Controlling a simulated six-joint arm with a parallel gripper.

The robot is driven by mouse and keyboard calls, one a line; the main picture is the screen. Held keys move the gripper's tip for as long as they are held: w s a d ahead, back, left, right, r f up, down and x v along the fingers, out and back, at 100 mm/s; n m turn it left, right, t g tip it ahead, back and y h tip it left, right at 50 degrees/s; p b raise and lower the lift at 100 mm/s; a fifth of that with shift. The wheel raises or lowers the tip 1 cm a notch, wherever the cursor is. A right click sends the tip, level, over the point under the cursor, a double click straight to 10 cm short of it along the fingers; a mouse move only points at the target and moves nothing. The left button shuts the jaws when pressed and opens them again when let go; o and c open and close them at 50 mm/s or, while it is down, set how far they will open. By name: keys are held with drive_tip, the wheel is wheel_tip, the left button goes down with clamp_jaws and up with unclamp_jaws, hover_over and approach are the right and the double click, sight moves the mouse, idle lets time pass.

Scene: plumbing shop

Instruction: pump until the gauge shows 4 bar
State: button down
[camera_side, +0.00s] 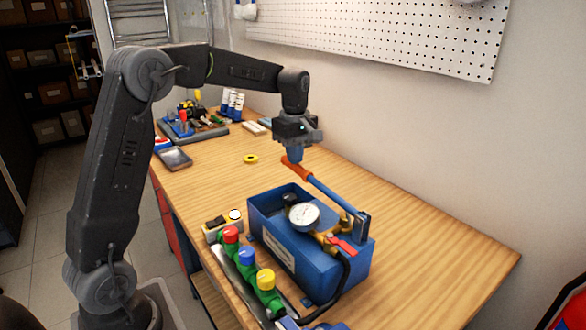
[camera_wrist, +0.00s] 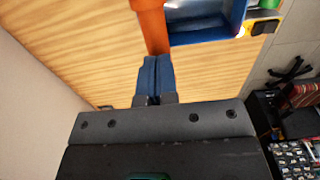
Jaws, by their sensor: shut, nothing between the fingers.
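A blue test pump (camera_side: 300,262) stands on the wooden workbench, with a white round gauge (camera_side: 303,216) on top. The gauge needle is too small to read. The pump lever (camera_side: 333,196) is a blue bar rising to the left from a bracket, with an orange grip (camera_side: 296,168) at its raised end. My gripper (camera_side: 295,156) is just above the orange grip, fingers pointing down. In the wrist view my gripper (camera_wrist: 153,65) is shut and empty, its blue fingertips right at the orange grip (camera_wrist: 151,25). I cannot tell whether they touch it.
Valves with red, blue and yellow caps (camera_side: 247,260) stand in front of the pump. A black hose (camera_side: 343,275) runs down its right side. A yellow tape ring (camera_side: 251,159) lies behind it. The bench's right side is clear.

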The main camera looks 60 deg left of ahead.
drive_tip(key=shift+a+f, duration=0.15)
drive_tip(key=shift+f, duration=0.7)
drive_tip(key=shift+a+f, duration=0.15)
drive_tip(key=shift+f, duration=0.65)
wheel_tip(320, 180, up, 13)
drive_tip(key=d, duration=0.2)
drive_tip(key=shift+f, duration=0.15)
drive_tip(key=shift+d, duration=0.1)
idle(0.9)
drive_tip(key=shift+r, duration=0.2)
wheel_tip(320, 180, up, 5)
drive_tip(key=shift+f, duration=0.1)
idle(0.5)
